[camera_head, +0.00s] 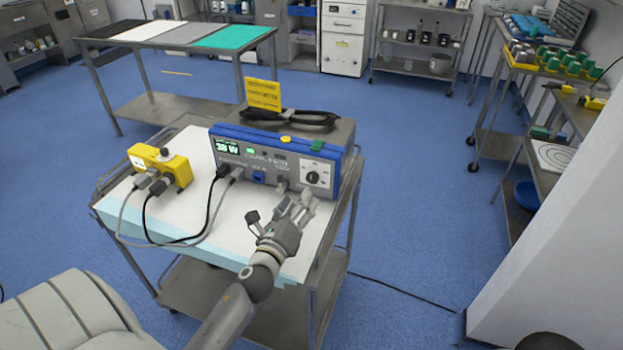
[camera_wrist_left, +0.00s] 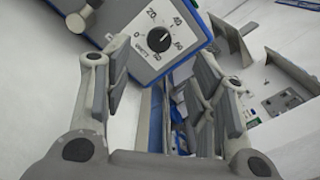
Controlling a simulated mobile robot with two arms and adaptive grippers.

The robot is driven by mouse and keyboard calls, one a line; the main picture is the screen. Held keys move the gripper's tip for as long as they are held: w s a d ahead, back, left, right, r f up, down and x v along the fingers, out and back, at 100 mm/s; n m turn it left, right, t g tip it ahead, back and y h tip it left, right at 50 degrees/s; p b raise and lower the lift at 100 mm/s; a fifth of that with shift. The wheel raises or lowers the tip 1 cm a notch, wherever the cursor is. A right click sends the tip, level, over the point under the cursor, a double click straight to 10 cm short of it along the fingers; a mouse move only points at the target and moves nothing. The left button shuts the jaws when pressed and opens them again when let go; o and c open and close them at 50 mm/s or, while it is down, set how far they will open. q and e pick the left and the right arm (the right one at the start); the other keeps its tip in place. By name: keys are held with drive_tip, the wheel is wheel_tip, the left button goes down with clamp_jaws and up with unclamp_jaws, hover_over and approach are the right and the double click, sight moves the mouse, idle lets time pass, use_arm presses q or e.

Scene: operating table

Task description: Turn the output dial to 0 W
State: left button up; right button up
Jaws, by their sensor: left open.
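The output dial (camera_head: 312,178) is a black round knob on a white plate at the right end of the blue-and-grey generator's (camera_head: 262,160) front panel. In the left wrist view the dial (camera_wrist_left: 159,41) shows a printed scale with 0, 20, 40, 60 and a WATT label; I cannot read its pointer surely. A lit green display (camera_head: 228,147) at the panel's left shows a reading in the thirties of W. My left gripper (camera_head: 296,199) is open and empty, in front of and slightly below the dial, not touching it. Its spread fingers (camera_wrist_left: 150,78) flank the dial's plate. My right gripper is not in view.
The generator stands on a draped cart (camera_head: 240,213). A yellow box (camera_head: 163,166) with grey and black cables (camera_head: 203,222) lies to the left. A padded grey surface (camera_head: 65,310) is at lower left.

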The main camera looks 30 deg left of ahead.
sight(312, 180)
use_arm(q)
drive_tip(key=x, duration=0.7)
drive_tip(key=shift+w+p, duration=0.1)
drive_tip(key=shift+p, duration=0.2)
drive_tip(key=shift+w+a, duration=0.15)
drive_tip(key=shift+w, duration=0.45)
drive_tip(key=shift+w+f, duration=0.1)
drive_tip(key=shift+w, duration=0.15)
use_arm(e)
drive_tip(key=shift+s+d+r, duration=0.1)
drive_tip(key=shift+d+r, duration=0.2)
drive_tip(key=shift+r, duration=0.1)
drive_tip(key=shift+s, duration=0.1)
use_arm(q)
drive_tip(key=c, duration=1)
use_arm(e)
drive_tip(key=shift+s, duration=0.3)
